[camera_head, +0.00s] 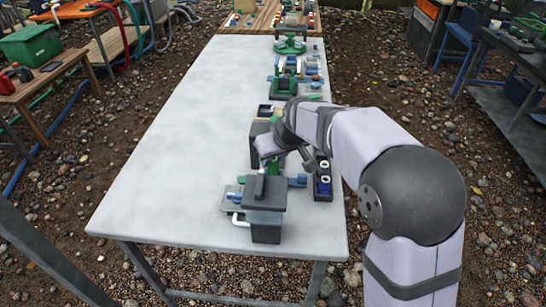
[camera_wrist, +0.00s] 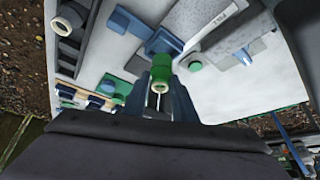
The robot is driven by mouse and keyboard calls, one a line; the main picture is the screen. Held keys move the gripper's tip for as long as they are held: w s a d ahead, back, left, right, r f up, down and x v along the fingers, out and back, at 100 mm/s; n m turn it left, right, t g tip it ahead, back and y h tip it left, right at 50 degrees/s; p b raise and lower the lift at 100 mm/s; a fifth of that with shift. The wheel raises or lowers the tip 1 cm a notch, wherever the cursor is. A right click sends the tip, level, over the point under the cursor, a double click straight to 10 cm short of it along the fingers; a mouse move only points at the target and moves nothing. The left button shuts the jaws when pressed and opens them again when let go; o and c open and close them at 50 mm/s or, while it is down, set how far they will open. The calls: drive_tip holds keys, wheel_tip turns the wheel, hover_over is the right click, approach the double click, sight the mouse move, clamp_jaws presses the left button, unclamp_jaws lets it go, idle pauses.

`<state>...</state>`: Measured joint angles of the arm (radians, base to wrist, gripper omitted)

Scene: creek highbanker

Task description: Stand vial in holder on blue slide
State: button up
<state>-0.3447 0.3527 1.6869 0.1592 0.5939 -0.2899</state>
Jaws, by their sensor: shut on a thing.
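My gripper (camera_wrist: 162,82) is shut on a small green-topped cylinder, which looks like the vial (camera_wrist: 161,62); its lower part is partly hidden by the fingers. In the wrist view a blue slide-like piece (camera_wrist: 164,41) with a bar lies just beyond the vial; I cannot tell whether they touch. A holder on it is not clear.
The long pale table (camera_head: 165,150) is clear on its left. A dark box-like device (camera_head: 264,212) stands near the front, and a dark rack (camera_head: 323,187) near the right edge. More devices (camera_head: 289,85) line the table behind. A labelled grey plate (camera_wrist: 232,17) shows in the wrist view.

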drive_tip(key=shift+f, duration=0.3)
idle(0.4)
drive_tip(key=shift+f+b, duration=0.3)
drive_tip(key=shift+b, duration=0.05)
drive_tip(key=shift+f+b, duration=0.3)
drive_tip(key=shift+f, duration=0.45)
idle(0.9)
drive_tip(key=o, duration=1.1)
drive_tip(key=shift+r, duration=0.1)
wheel_tip(320, 180, up, 7)
drive_tip(key=p, duration=0.6)
drive_tip(key=shift+r, duration=0.2)
